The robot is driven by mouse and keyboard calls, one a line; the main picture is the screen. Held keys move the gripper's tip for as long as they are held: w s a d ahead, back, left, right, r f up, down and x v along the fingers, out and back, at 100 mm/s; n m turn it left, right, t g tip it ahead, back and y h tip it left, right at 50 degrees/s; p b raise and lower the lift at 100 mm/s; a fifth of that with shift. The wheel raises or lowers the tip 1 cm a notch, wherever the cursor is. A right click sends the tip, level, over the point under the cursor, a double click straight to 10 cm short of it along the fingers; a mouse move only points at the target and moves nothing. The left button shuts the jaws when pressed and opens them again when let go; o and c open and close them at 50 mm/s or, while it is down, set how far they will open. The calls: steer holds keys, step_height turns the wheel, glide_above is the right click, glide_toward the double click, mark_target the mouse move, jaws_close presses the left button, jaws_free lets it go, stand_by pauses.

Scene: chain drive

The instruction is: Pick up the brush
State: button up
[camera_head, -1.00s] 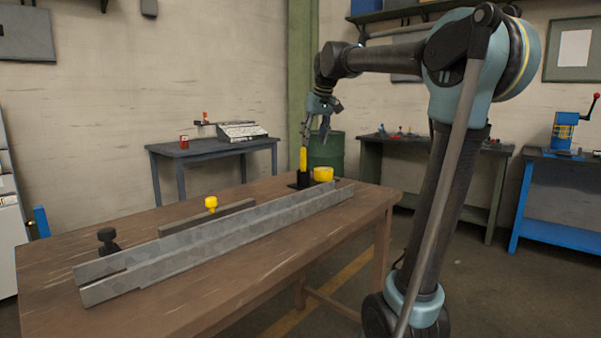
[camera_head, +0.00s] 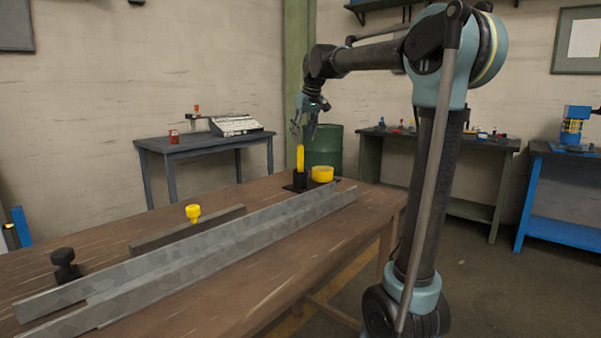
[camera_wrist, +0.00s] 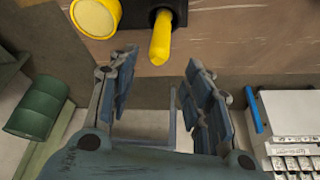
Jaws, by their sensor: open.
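The brush shows as a yellow upright handle (camera_head: 300,158) standing in a black holder (camera_head: 300,180) at the far end of the wooden table. Its lower part is hidden in the holder. In the wrist view the yellow handle (camera_wrist: 161,38) is at the top, just beyond the fingertips and between their lines. My gripper (camera_head: 308,128) is open and empty, above the handle in the head view. In the wrist view both fingers of my gripper (camera_wrist: 160,65) are spread apart, and the handle is not between them.
A yellow round pot (camera_head: 322,174) stands right beside the holder. Long grey metal rails (camera_head: 200,258) lie along the wooden table (camera_head: 260,290), with a yellow knob (camera_head: 193,213) and a black knob (camera_head: 66,264) near them. A green barrel (camera_head: 325,148) stands behind the table.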

mark_target(298, 160)
steer(key=x, duration=0.7)
steer(key=shift+a, duration=0.1)
steer(key=shift+d+x, duration=0.2)
steer(key=shift+x, duration=1.15)
steer(key=shift+d+x, duration=0.15)
steer(key=shift+x, duration=1.15)
steer(key=shift+s+f, duration=0.15)
steer(key=shift+s, duration=0.05)
jaws_close()
